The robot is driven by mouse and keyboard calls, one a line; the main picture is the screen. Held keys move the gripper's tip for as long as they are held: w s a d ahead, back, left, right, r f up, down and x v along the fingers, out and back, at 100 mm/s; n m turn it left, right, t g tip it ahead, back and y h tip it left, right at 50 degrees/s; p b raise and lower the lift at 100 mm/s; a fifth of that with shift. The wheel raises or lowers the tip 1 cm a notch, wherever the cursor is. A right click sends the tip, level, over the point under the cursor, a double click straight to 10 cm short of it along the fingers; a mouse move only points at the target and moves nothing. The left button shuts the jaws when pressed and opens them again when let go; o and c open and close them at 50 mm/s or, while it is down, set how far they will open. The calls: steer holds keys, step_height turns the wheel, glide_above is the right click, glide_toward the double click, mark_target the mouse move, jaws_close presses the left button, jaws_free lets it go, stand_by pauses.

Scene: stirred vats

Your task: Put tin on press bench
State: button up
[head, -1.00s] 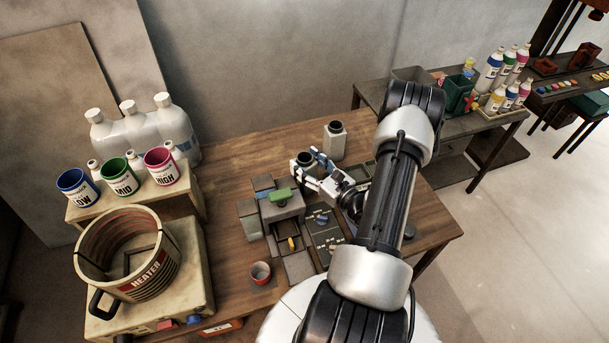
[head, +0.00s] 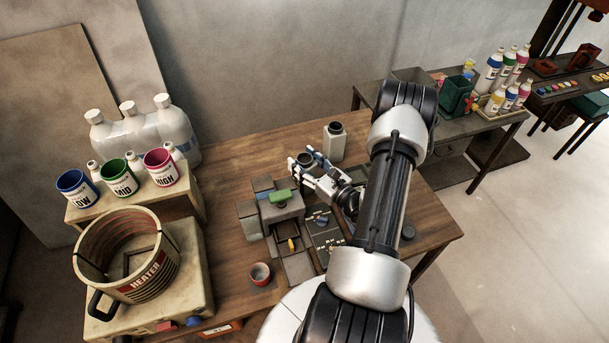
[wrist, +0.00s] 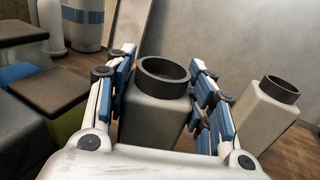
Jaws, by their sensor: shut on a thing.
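The tin is a grey canister with a dark round rim (wrist: 155,112), upright between my fingers in the wrist view. In the head view its dark mouth (head: 306,158) shows at my fingertips, and much of its body is hidden. My gripper (head: 305,165) is shut on it, over the wooden table (head: 240,150). I cannot tell whether the tin still touches the table. A bench with a dark upright frame (head: 548,88) stands at the far right and may be the press bench; it carries brown blocks and small coloured pieces.
A pale canister (head: 334,142) stands close behind my gripper; it is at the right in the wrist view (wrist: 262,118). Grey boxes (head: 283,208) stand left of my gripper. A side bench (head: 440,125) holds bottles and a green bin. Open floor lies at the right.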

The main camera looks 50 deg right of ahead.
steer(key=shift+c, duration=0.7)
step_height(320, 180, up, 20)
steer(key=p, duration=0.4)
steer(key=shift+p, duration=0.4)
